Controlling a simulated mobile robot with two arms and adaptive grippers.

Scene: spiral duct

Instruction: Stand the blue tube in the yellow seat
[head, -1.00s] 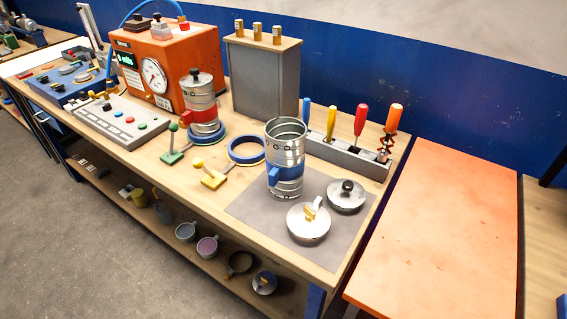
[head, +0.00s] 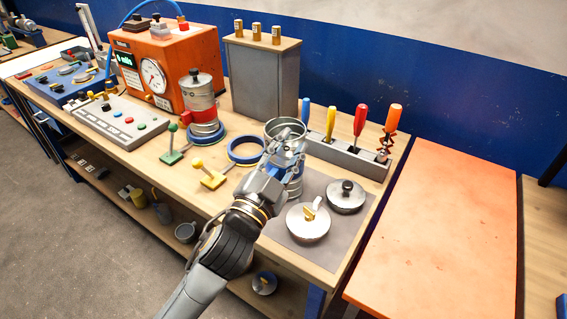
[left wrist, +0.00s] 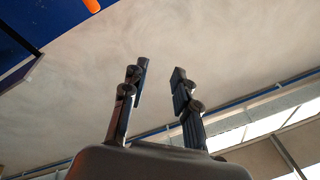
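The blue tube (head: 294,186), a silver ribbed duct with a blue band, stands upright on a grey mat. My left gripper (head: 290,147) is in front of it in the head view and hides much of it. In the left wrist view the fingers (left wrist: 158,88) are apart with nothing between them; I cannot tell whether they touch the tube. The yellow seat, a blue ring (head: 233,157) with a yellow-knobbed lever (head: 208,174), is empty to the left of the tube. My right gripper is not in view.
A red-banded tube (head: 201,103) stands in the green-levered seat (head: 171,156). Two metal lids, one near (head: 308,224) and one far (head: 346,197), lie right of the tube. A tool rack (head: 345,156) stands behind. An orange board (head: 440,230) is at the right.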

